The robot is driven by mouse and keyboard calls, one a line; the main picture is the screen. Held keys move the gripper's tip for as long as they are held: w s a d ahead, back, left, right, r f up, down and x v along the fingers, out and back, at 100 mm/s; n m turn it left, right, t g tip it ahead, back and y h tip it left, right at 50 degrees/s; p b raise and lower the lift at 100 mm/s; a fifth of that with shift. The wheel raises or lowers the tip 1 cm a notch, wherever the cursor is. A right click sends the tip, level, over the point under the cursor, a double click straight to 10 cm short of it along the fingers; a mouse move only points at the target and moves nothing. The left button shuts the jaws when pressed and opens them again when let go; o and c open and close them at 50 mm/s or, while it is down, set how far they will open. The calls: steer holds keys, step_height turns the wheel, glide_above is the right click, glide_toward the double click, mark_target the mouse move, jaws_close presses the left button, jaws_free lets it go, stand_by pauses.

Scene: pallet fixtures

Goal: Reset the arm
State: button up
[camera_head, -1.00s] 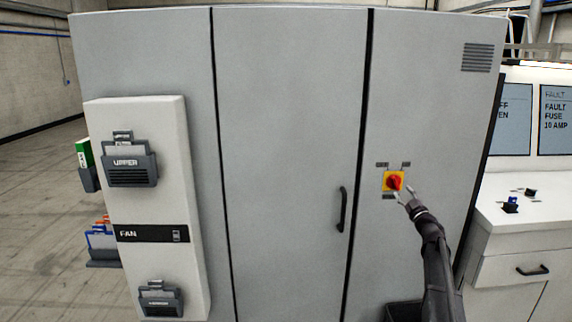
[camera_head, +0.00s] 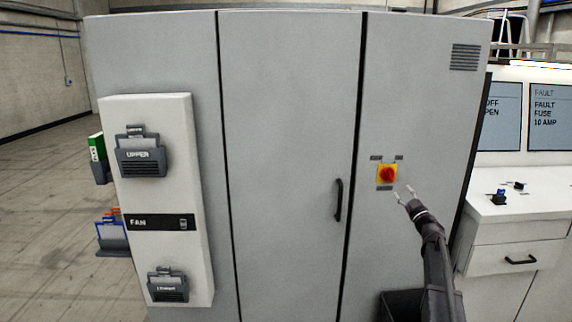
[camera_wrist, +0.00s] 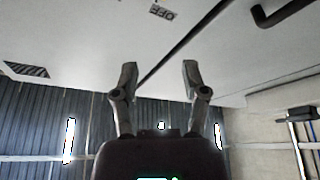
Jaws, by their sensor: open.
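My gripper (camera_head: 404,194) is in front of the right cabinet door in the head view, its two fingers apart and nothing between them. It is just right of and slightly below the red and yellow rotary switch (camera_head: 387,175), with a visible gap between them. A small label reading OFF (camera_wrist: 162,12) shows upside down at the top of the wrist view. The switch knob is not visible there.
The tall grey cabinet (camera_head: 290,120) has a black door handle (camera_head: 338,200) left of the switch. A white fan panel (camera_head: 160,195) with document holders is on the left. A white console (camera_head: 520,230) with screens stands at the right. Open floor lies at far left.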

steer(key=s+a+f+m+g+h, duration=0.55)
steer(key=s+f, duration=0.35)
steer(key=s, duration=0.2)
steer(key=s+a+f+m+g+h, duration=0.4)
steer(key=s+a+f+m+g, duration=0.25)
steer(key=s+f, duration=0.35)
steer(key=s+a+f+n+g+y, duration=0.1)
steer(key=s+a+f+g+y, duration=0.1)
steer(key=s+a+g, duration=0.2)
steer(key=s+a+f+n+g+y, duration=0.1)
steer(key=s+a+g, duration=0.4)
steer(key=s+a, duration=0.5)
steer(key=s+f+y, duration=0.1)
steer(key=s+f, duration=0.1)
steer(key=s, duration=0.5)
steer(key=shift+s+a+f+n, duration=0.15)
steer(key=shift+a+f+n, duration=0.05)
steer(key=shift+f+n, duration=0.1)
